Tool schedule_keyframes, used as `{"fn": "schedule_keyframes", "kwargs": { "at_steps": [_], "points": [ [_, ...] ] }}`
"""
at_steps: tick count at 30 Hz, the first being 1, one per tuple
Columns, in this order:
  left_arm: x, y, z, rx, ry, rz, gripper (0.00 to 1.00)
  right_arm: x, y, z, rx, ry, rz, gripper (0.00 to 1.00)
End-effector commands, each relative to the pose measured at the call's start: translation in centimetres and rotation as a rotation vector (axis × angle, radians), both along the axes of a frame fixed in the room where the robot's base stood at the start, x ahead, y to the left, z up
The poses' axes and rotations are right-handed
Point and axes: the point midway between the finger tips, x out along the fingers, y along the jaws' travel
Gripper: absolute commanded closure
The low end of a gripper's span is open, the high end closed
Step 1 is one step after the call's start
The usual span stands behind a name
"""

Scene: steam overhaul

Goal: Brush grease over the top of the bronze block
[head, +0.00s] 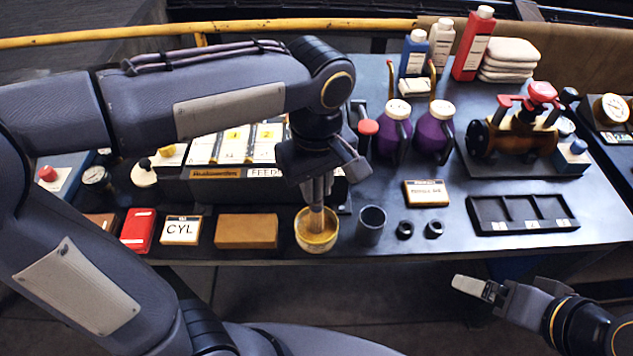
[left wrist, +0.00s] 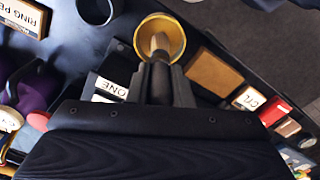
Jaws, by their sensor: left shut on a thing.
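My left gripper (head: 318,188) is shut on a brush (head: 317,217) and holds it upright over the grease pot (head: 302,240). The brush's lower end is inside the pot; its bristles are hard to make out against the yellow grease. In the left wrist view the brush (left wrist: 159,43) reaches from the fingers into the round pot (left wrist: 181,42). The bronze block (head: 246,231) lies flat on the bench just left of the pot, and also shows in the left wrist view (left wrist: 213,73). My right gripper (head: 476,288) is low at the right, off the bench front, its finger opening unclear.
A dark cup (head: 371,225) and two black rings stand right of the pot. A CYL card (head: 181,230) and a red case (head: 138,230) lie left of the block. A black compartment tray (head: 522,213) is at the right. Purple jugs (head: 434,134) stand behind.

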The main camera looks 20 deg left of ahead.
Motion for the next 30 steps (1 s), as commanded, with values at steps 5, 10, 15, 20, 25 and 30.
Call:
{"fn": "schedule_keyframes", "kwargs": {
  "at_steps": [5, 10, 15, 20, 25, 30],
  "points": [
    [-0.1, 0.0, -0.2, 0.002, 0.005, 0.000, 1.00, 0.0, 0.0, 0.0, 0.000, 0.000, 0.000, 0.00],
    [-0.1, 0.0, 0.4, 0.002, 0.005, 0.000, 1.00, 0.0, 0.0, 0.6, 0.000, 0.000, 0.000, 0.00],
    [0.0, 0.0, 1.9, 0.001, 0.004, 0.000, 1.00, 0.0, 0.0, 1.9, 0.000, 0.000, 0.000, 0.00],
    [0.0, 0.0, 3.3, 0.001, 0.002, 0.000, 1.00, 0.0, 0.0, 3.1, 0.000, 0.000, 0.000, 0.00],
    [0.0, 0.0, 4.7, 0.000, 0.001, 0.000, 1.00, 0.0, 0.0, 4.4, 0.000, 0.000, 0.000, 0.00],
    [0.0, 0.0, 6.0, 0.000, 0.001, 0.000, 1.00, 0.0, 0.0, 5.7, 0.000, 0.000, 0.000, 0.00]
  ]
}}
